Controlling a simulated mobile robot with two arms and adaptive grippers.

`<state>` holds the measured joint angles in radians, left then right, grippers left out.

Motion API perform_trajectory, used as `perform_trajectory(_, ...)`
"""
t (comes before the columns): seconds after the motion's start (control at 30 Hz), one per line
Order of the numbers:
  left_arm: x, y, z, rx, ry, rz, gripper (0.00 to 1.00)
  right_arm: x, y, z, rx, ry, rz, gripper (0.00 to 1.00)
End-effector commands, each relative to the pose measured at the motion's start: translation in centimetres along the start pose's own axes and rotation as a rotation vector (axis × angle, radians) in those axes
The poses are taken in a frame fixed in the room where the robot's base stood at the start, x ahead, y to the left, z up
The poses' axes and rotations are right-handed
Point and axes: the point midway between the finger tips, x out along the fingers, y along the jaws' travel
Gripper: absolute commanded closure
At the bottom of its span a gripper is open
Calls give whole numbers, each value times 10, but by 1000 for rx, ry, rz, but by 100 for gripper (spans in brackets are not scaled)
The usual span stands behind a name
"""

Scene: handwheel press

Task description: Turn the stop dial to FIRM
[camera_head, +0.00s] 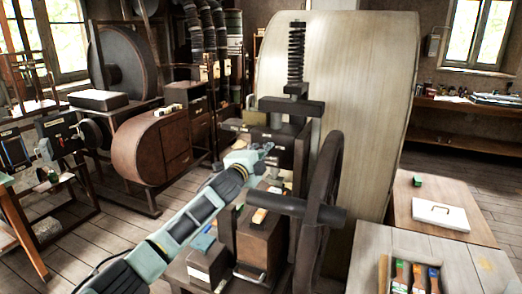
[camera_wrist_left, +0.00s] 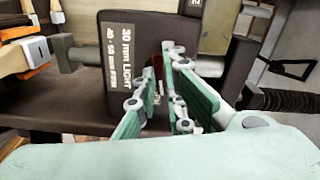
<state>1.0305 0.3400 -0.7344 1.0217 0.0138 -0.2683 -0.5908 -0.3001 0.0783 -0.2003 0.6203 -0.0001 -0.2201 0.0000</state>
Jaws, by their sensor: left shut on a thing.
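The press's dark block (camera_wrist_left: 112,75) carries a white label (camera_wrist_left: 121,55) reading "30 mm LIGHT" with a smaller line beneath, turned sideways in the left wrist view. My left gripper (camera_wrist_left: 159,96) is shut at this block's face, on a small dark-red part (camera_wrist_left: 158,66) that looks like the stop dial. The fingers hide most of it, and I cannot read its setting. In the head view my left gripper (camera_head: 264,150) reaches the press's dark front, left of the handwheel (camera_head: 324,208). My right gripper is not in view.
The press has an upright spring (camera_head: 296,52) above it and a tall pale panel (camera_head: 365,80) behind. At right are a table with a white case (camera_head: 440,215) and a tray of coloured-tipped tools (camera_head: 415,277).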

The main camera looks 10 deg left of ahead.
Motion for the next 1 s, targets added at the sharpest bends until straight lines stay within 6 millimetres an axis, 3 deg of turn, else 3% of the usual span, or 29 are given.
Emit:
perform_trajectory(0.4,0,2,0,200,-1,3,100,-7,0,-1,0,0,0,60)
perform_trajectory(0.97,0,3,0,234,-1,3,100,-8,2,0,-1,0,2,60)
perform_trajectory(1.0,0,3,0,234,-1,4,90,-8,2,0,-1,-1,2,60)
